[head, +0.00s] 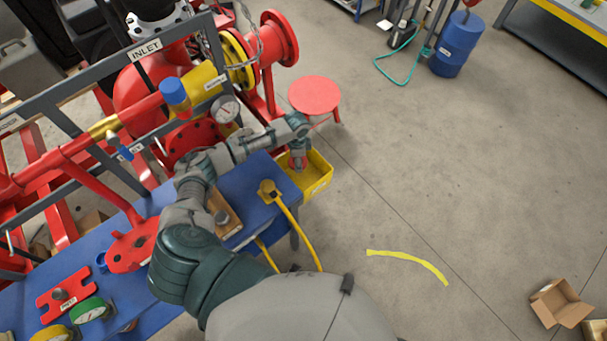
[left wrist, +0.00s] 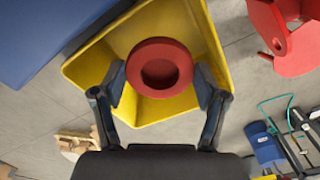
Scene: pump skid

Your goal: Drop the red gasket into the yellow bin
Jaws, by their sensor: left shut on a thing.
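The red gasket (left wrist: 160,46) is a thick ring, seen face on in the left wrist view. My left gripper (left wrist: 160,83) is shut on it, with one finger on each side. The yellow bin (left wrist: 92,68) lies behind the gasket in that view, and the gasket is over its open top. In the head view the yellow bin (head: 321,180) stands at the blue bench's far right end. My left gripper (head: 297,158) is above the bin there, and the gasket is too small to make out clearly. My right gripper is not in view.
A red round stool (head: 315,95) stands just beyond the bin. The blue bench (head: 262,175) carries a yellow-cabled device (head: 268,190) and several parts. The red pump skid (head: 140,85) rises at the left. Open floor lies to the right, with a yellow strip (head: 408,262) and cardboard box (head: 560,303).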

